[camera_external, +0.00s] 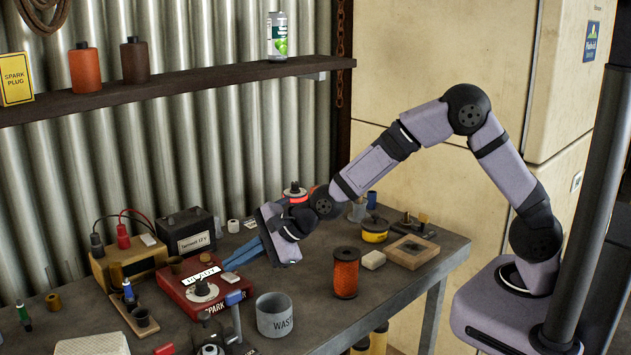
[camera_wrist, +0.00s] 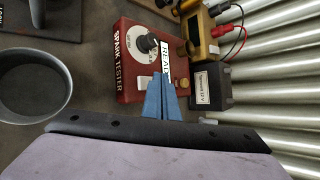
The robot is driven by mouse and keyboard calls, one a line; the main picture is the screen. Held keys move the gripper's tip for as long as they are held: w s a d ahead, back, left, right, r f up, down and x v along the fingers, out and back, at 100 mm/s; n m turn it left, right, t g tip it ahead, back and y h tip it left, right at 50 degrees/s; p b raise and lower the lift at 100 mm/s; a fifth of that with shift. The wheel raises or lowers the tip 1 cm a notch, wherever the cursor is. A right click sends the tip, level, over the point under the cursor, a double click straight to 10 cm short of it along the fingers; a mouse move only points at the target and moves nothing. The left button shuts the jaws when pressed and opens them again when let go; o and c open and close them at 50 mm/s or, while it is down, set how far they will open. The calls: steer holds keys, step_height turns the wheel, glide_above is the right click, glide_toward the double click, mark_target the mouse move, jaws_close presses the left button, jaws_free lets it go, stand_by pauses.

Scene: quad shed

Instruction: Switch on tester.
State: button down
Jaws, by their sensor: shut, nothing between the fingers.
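The red spark tester (camera_external: 196,299) sits on the bench at the left of the external view. In the wrist view the tester (camera_wrist: 128,65) lies just ahead of my fingers, with its name along one edge. A dark round knob on a white dial (camera_wrist: 148,43) is on its top, beside a white label. A small pale part (camera_wrist: 145,83) shows close to my fingertips; I cannot tell if they touch it. My gripper (camera_external: 228,265) has blue fingers, shut and empty, at the tester's right edge. In the wrist view the gripper's fingertips (camera_wrist: 158,78) cover part of the tester.
A grey waste tin (camera_external: 275,315) stands in front of the tester. A black battery (camera_external: 187,232) and a brass-coloured meter with leads (camera_external: 128,262) are behind it. An orange spool (camera_external: 346,273) stands to the right. The corrugated wall closes off the back.

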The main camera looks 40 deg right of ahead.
mark_target(240, 279)
steer(key=r+p, duration=0.2)
steer(key=r, duration=0.1)
steer(key=r+p, duration=0.1)
steer(key=shift+s+r+p, duration=0.35)
steer(key=shift+p, duration=0.05)
steer(key=s+d+f+n+g+h, duration=0.1)
steer(key=s+d+n, duration=0.3)
steer(key=d, duration=0.6)
steer(key=s+d+f+n+g+h, duration=0.2)
steer(key=s+d+n, duration=0.3)
steer(key=d, duration=0.6)
steer(key=s+d+f+n+g+h, duration=0.2)
steer(key=s+d+n, duration=0.2)
steer(key=d, duration=0.6)
steer(key=shift+s+d+f+n+g, duration=0.1)
steer(key=shift+s+d+n+g, duration=0.1)
steer(key=shift+s, duration=0.25)
steer(key=shift+s+d+f+n+g, duration=0.1)
steer(key=shift+s+d+g, duration=0.1)
steer(key=shift+s, duration=0.25)
steer(key=s+d+n+g+h, duration=0.1)
steer(key=s+d+n, duration=0.3)
steer(key=s, duration=0.6)
steer(key=d+g, duration=0.1)
steer(key=d, duration=0.1)
steer(key=shift+d+f+n+g, duration=0.3)
steer(key=shift+f, duration=0.1)
